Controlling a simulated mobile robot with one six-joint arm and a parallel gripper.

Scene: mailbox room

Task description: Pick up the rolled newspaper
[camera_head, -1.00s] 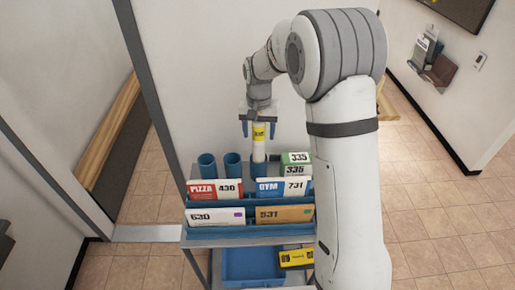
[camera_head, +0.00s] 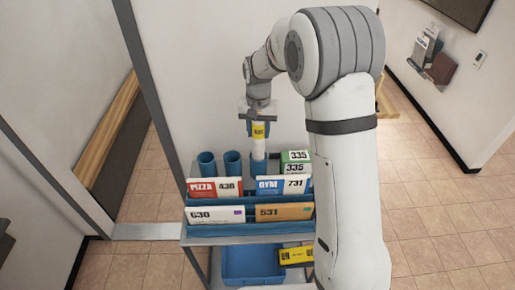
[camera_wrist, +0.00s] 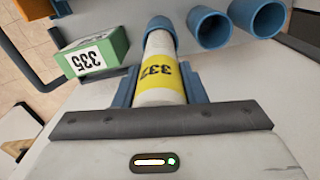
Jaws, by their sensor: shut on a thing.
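The rolled newspaper (camera_head: 259,145) is a white roll with a yellow band. It stands upright with its lower end in the rightmost of three blue tubes on the cart. My gripper (camera_head: 258,128) is above that tube, with its blue fingers on either side of the roll at the band. In the wrist view the gripper (camera_wrist: 160,88) is shut on the newspaper (camera_wrist: 159,68), whose yellow band reads 337. The far end of the roll is hidden inside the blue tube (camera_wrist: 160,24).
Two empty blue tubes (camera_head: 207,165) stand to the left. A green box (camera_head: 296,161) marked 335 is to the right. Mail rows (camera_head: 284,212) stand in front, above a blue bin (camera_head: 252,262) with a yellow box (camera_head: 296,256) beside it. A wall is close behind.

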